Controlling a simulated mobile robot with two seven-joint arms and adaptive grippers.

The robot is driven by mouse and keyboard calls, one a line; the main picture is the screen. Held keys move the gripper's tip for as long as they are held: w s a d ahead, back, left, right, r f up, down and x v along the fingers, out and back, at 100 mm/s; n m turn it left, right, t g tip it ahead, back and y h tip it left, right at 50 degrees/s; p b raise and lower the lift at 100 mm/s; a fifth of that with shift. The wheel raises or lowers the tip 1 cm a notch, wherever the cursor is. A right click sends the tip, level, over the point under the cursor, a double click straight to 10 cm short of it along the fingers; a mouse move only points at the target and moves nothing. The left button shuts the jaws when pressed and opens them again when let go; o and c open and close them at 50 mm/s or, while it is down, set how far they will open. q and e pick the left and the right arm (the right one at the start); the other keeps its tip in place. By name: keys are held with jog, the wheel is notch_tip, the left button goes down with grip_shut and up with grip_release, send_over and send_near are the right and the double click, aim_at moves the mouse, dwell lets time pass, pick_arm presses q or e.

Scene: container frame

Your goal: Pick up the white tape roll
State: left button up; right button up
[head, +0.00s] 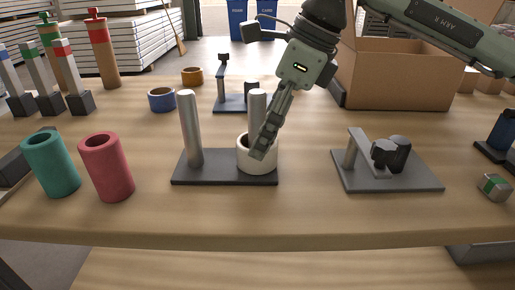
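The white tape roll (259,167) sits around the right one of two grey posts on a dark base plate (220,180), near the middle of the table in the head view. My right gripper (263,148) comes down from the upper right, with its fingers pointing down at the roll. The fingers overlap the roll's rim and the right post's lower part in the picture. The fingers line up one behind the other, so I cannot tell whether they are open, shut or touching the roll. My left gripper is not in view.
The left post (190,130) stands bare. A teal cylinder (51,165) and a red cylinder (107,168) stand at left. A grey plate with a bracket (415,178) is at right. Blue (162,100) and orange (192,76) rings lie behind. A cardboard box (395,85) stands at the back right.

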jog(key=x, duration=0.3)
jog(key=shift+w+f, duration=0.15)
jog(key=shift+f, duration=0.05)
jog(key=shift+c, duration=0.2)
jog(key=c, duration=1.2)
